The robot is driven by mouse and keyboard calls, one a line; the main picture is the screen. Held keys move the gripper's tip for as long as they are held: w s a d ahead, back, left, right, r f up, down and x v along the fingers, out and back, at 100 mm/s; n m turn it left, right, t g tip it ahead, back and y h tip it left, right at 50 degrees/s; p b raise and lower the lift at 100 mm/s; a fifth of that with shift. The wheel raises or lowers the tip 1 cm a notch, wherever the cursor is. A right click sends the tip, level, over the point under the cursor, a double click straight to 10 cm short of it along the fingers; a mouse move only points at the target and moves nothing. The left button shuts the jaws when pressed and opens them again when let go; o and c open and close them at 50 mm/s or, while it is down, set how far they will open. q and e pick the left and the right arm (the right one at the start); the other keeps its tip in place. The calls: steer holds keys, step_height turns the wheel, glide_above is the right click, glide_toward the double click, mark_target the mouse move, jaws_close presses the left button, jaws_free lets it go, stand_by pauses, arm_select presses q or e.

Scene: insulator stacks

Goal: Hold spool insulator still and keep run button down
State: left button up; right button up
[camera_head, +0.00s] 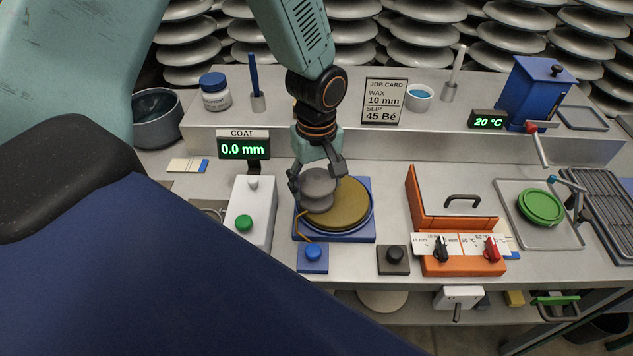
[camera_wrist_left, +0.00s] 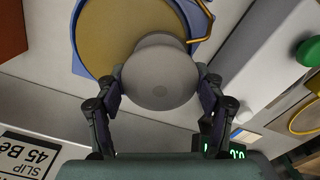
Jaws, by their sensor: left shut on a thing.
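The grey spool insulator (camera_head: 318,187) is in my left gripper (camera_head: 317,182), over the left part of the round tan disc (camera_head: 350,205) on the blue base. The left wrist view shows the insulator (camera_wrist_left: 160,75) between the two fingers, which press on its sides; I cannot tell whether it touches the disc (camera_wrist_left: 110,35). A blue button (camera_head: 313,254) stands in front of the disc, a black button (camera_head: 395,255) to its right, and a green button (camera_head: 244,223) is on the white box at left. No run label is readable, and nothing rests on these buttons. My right gripper is out of view.
A coat display (camera_head: 243,149) reads 0.0 mm behind the white box. An orange box (camera_head: 462,205) with a handle and two knobs stands right of the disc. A green round lid (camera_head: 541,206) lies on a tray (camera_head: 515,228) farther right. A job card (camera_head: 385,101) stands on the back shelf.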

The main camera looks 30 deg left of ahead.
mark_target(316, 177)
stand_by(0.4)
arm_select(q)
steer(key=o, duration=1.6)
steer(key=shift+r, duration=0.1)
step_height(316, 177, up, 12)
